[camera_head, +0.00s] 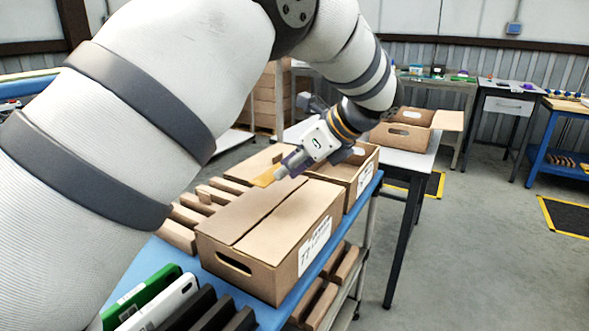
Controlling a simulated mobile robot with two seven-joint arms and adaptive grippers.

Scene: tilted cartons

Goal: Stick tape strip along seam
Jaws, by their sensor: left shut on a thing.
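A closed brown carton (222,257) stands on the blue bench top, its two flaps meeting at a dark seam (262,218) that runs away from me along the top. A handle slot is in its near face and a printed white label is on its right face. My left gripper (284,171) is shut on a short yellow-tan tape strip (265,178). The strip appears above the far part of the carton's top; I cannot tell whether it touches. My right gripper is not in view.
An open carton (362,176) stands just behind the closed one. Brown slatted pieces (180,236) lie to its left, and green, white and black items (150,300) at the front left. Another open carton (400,137) stands on a white table.

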